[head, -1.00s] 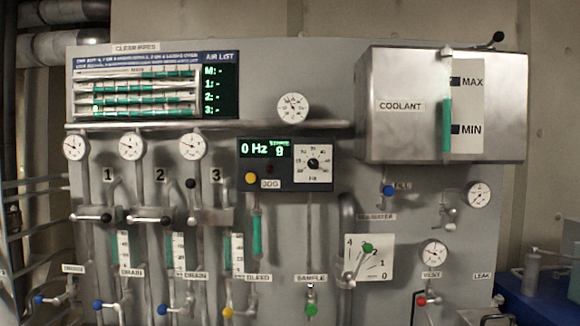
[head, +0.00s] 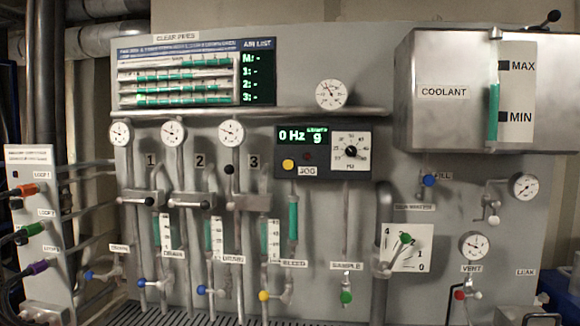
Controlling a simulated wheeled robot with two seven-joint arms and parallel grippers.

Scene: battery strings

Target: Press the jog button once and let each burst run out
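The yellow jog button (head: 289,164) is on the dark control box in the middle of the panel, just left of the JOG label (head: 307,171). The display (head: 303,135) above it reads 0 Hz. A dial (head: 351,151) sits to the right of the button on the same box. Neither of my grippers shows in the head view, and nothing touches the button.
A coolant tank (head: 435,120) juts out at the upper right. Pipes with several valve handles run below the gauges, and a lever (head: 404,239) stands over a numbered plate. A loop panel (head: 38,170) with coloured connectors is at the left. Space before the panel looks clear.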

